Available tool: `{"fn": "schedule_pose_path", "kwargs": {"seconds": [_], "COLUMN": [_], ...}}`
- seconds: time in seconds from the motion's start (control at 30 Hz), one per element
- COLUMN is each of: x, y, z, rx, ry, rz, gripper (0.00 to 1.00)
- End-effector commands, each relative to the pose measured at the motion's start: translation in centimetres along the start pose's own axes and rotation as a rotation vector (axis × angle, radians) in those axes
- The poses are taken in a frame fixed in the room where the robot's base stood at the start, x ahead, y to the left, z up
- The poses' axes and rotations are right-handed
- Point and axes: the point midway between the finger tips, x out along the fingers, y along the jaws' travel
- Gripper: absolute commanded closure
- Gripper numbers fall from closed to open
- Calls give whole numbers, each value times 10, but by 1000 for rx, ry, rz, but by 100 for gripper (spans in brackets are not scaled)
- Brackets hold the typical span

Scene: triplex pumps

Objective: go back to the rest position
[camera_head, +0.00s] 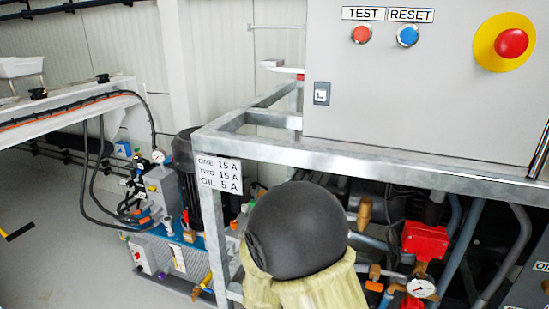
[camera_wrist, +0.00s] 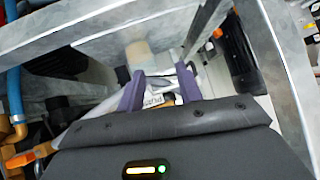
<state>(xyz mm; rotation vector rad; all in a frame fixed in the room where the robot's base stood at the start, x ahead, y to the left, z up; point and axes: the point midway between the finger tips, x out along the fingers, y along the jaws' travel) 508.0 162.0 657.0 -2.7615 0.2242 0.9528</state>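My gripper (camera_wrist: 161,88) shows in the wrist view with its two purple fingers spread apart. The gap between the fingertips looks empty. A pale surface with small print lies beyond the gap; how far off it is I cannot tell. The fingers point in among the bars of a galvanised steel frame (camera_wrist: 100,22). The gripper is not visible in the head view.
In the head view the steel frame (camera_head: 350,162) carries a grey control box (camera_head: 420,90) with TEST, RESET and emergency-stop buttons. Pipes, a red valve (camera_head: 425,240) and a gauge (camera_head: 420,286) sit below. A pump unit (camera_head: 165,190) stands left.

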Motion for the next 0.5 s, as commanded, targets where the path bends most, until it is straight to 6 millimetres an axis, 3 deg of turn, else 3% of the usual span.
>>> {"fn": "schedule_pose_path", "kwargs": {"seconds": [0.17,0.5], "x": [-24,-92], "y": [41,125], "z": [-8,4], "rx": [-28,-168], "ry": [-204,-504], "rz": [-53,-56], "gripper": [65,65]}}
